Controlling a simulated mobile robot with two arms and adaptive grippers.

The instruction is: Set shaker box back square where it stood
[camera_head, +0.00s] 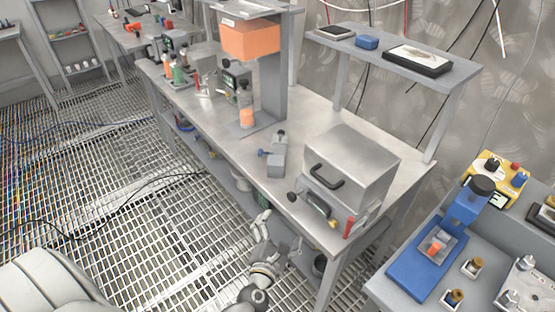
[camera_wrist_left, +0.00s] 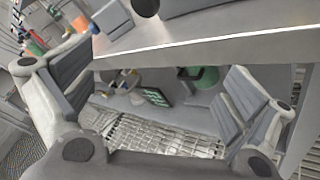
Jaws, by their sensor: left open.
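A brushed-steel box (camera_head: 352,158) with a dark front handle stands near the right end of the long steel bench; it looks like the shaker box. A lower grey part with a dark knob and a small panel (camera_head: 318,205) shows under its front. I cannot tell whether the box sits square. My left gripper (camera_head: 272,228) is open and empty, in front of the bench's front edge, below and left of the box and apart from it. Its open fingers span the left wrist view (camera_wrist_left: 160,105), with the bench edge across the top. My right gripper is not in view.
A small grey clamp (camera_head: 277,158) stands left of the box. A raised shelf (camera_head: 437,66) with a tray is behind. A side bench (camera_head: 390,286) with a blue press (camera_head: 430,252) is at right. Under the bench, a lower shelf holds a green pot (camera_wrist_left: 203,78). Grated floor lies left.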

